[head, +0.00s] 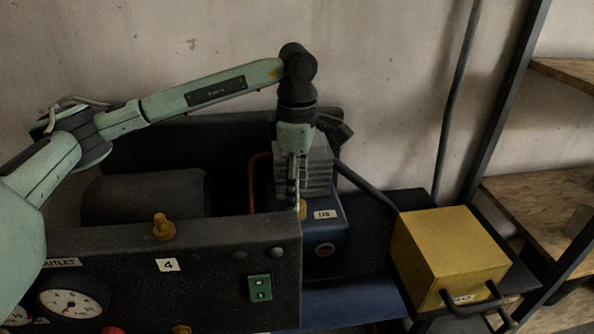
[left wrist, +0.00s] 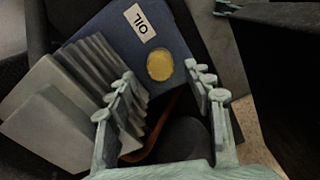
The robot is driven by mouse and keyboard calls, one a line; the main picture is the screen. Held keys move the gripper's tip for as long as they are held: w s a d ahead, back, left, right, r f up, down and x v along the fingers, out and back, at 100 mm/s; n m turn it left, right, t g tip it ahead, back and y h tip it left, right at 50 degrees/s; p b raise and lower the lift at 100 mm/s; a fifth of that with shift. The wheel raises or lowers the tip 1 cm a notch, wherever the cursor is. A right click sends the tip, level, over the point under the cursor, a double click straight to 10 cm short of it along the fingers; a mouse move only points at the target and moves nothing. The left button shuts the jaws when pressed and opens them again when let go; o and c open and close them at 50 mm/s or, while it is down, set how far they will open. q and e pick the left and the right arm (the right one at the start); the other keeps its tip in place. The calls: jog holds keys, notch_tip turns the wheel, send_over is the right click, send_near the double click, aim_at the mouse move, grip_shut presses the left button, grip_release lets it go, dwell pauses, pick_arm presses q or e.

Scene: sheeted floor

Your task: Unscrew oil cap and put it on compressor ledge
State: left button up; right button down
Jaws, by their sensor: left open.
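The yellow round oil cap (left wrist: 160,66) sits on the blue pump block beside the white OIL label (left wrist: 140,23). In the head view a small bit of yellow, likely the cap (head: 303,209), shows by the fingertips, mostly hidden. My left gripper (head: 297,203) points down above the blue compressor block (head: 334,240). In the left wrist view its fingers (left wrist: 159,74) are spread, with the cap framed between the tips. I cannot tell how far above the cap they are. My right gripper is not in view.
The dark compressor front panel (head: 215,265) carries a gauge (head: 70,303), a green switch (head: 260,288) and a brass fitting (head: 163,228). Grey cooling fins (left wrist: 75,80) stand close to the gripper. A yellow box (head: 447,248) with a dark handle stands right, before wooden shelves (head: 535,205).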

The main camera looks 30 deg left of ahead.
pick_arm(q)
jog(key=shift+f, duration=1.25)
grip_shut()
jog(key=n, duration=0.3)
jog(key=shift+n, duration=0.4)
jog(key=n, duration=0.5)
jog(key=shift+r+p, duration=0.1)
jog(key=shift+p, duration=0.25)
jog(key=n, duration=0.5)
jog(key=shift+n+p, duration=0.4)
jog(key=n, duration=0.4)
jog(key=shift+n+p, duration=0.35)
jog(key=shift+n, duration=0.05)
grip_release()
jog(key=shift+c, duration=0.5)
